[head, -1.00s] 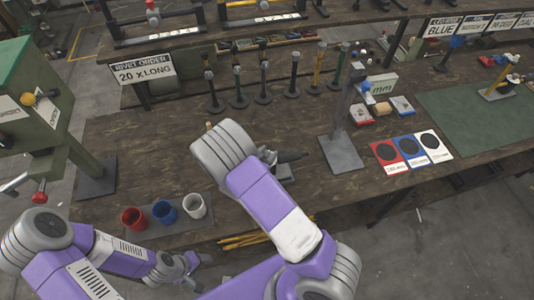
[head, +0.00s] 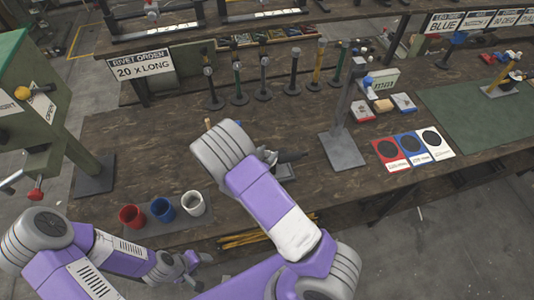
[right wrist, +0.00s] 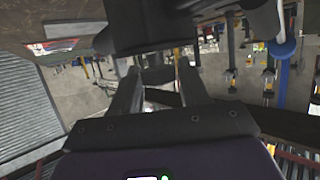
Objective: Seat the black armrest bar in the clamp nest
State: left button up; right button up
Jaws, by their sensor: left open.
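My left gripper (head: 198,270) is low at the left, by the table's front edge below the coloured cups. It is open, and no object shows in it. My right arm reaches over the table's middle and hides its own gripper in the head view. In the right wrist view the right gripper's fingers (right wrist: 158,88) stand apart. A dark block shows between their ends; I cannot tell whether it is gripped. A large black body (right wrist: 180,22) crosses the top there. A dark pointed part (head: 291,156) shows beside my right arm in the head view. I cannot identify the armrest bar or clamp nest for certain.
Red, blue and white cups (head: 163,210) stand at the front left. A green press (head: 40,115) is at the left edge. A grey-based post (head: 342,150) stands right of my right arm, near three coloured cards (head: 413,148). Several upright tools line the back.

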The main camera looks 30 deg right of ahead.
jog(key=o, duration=0.4)
jog(key=v, duration=0.7)
jog(key=shift+s+a+r, duration=0.15)
jog(key=shift+a+r, duration=0.05)
jog(key=shift+a, duration=0.05)
dwell(0.3)
